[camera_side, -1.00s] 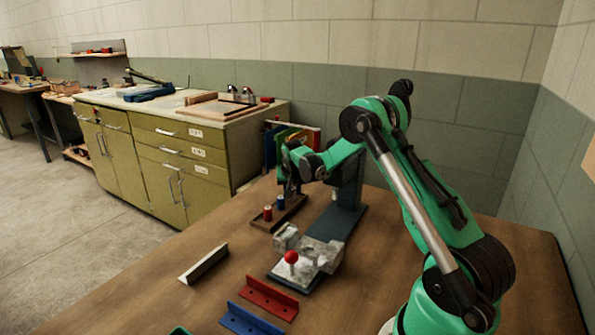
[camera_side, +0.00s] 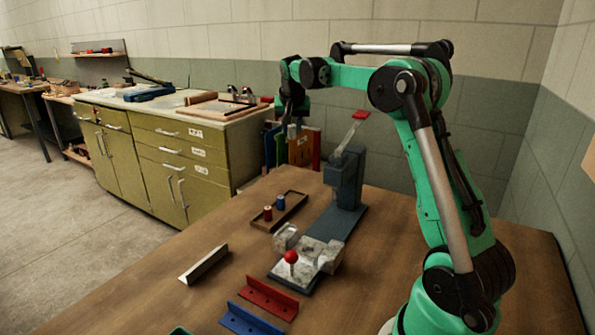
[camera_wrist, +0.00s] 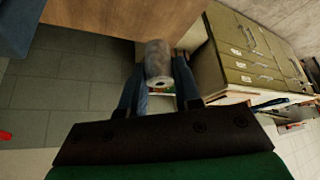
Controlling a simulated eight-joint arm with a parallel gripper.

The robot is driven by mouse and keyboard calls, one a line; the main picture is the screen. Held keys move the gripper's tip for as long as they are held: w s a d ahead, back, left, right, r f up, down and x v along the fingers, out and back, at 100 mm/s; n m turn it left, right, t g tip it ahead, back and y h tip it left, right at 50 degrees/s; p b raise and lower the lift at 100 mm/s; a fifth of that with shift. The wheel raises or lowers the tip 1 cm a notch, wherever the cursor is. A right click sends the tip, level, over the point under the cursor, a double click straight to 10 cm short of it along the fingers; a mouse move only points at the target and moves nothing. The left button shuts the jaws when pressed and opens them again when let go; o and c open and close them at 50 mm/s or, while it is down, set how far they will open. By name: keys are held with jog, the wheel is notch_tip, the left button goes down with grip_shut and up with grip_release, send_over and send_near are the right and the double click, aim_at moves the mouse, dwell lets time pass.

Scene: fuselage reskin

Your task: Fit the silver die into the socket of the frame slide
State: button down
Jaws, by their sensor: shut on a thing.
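My gripper (camera_side: 291,118) is high above the table's far side, left of the blue press post. It is shut on the silver die (camera_side: 292,131), a small grey cylinder that hangs below the fingers. In the wrist view the die (camera_wrist: 158,62) sits between the two blue fingers (camera_wrist: 160,88), with a small dark hole in its end. The grey metal slide assembly (camera_side: 303,270) with a red ball knob lies on the blue press base at the front. I cannot make out the socket at this size.
A brown tray (camera_side: 295,202) holds a red and a blue die. The blue press post (camera_side: 345,178) carries a raised lever with a red grip (camera_side: 361,114). White, red (camera_side: 268,298) and blue angle pieces lie at the front. Coloured binders (camera_side: 300,148) stand behind.

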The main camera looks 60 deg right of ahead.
notch_tip(320, 180, up, 2)
jog(key=s+a+f+n+t+y, duration=0.1)
jog(key=s+a+n+y, duration=0.35)
jog(key=a, duration=1.05)
jog(key=s+a+f+n+t, duration=0.15)
jog(key=a+n, duration=0.55)
jog(key=a, duration=0.7)
jog(key=w+d+r+m+h, duration=0.1)
jog(key=w+d+m, duration=0.1)
jog(key=d, duration=0.7)
jog(key=w+d+r+m+g+h, duration=0.1)
jog(key=d+m, duration=0.4)
jog(key=d, duration=0.5)
jog(key=w+d+r+m+g+h, duration=0.1)
jog(key=w+d+m+h, duration=0.1)
jog(key=d, duration=0.8)
jog(key=shift+w+r+m+g+h, duration=0.1)
jog(key=shift+w+m+g+h, duration=0.3)
jog(key=shift+m, duration=0.85)
jog(key=shift+w, duration=0.1)
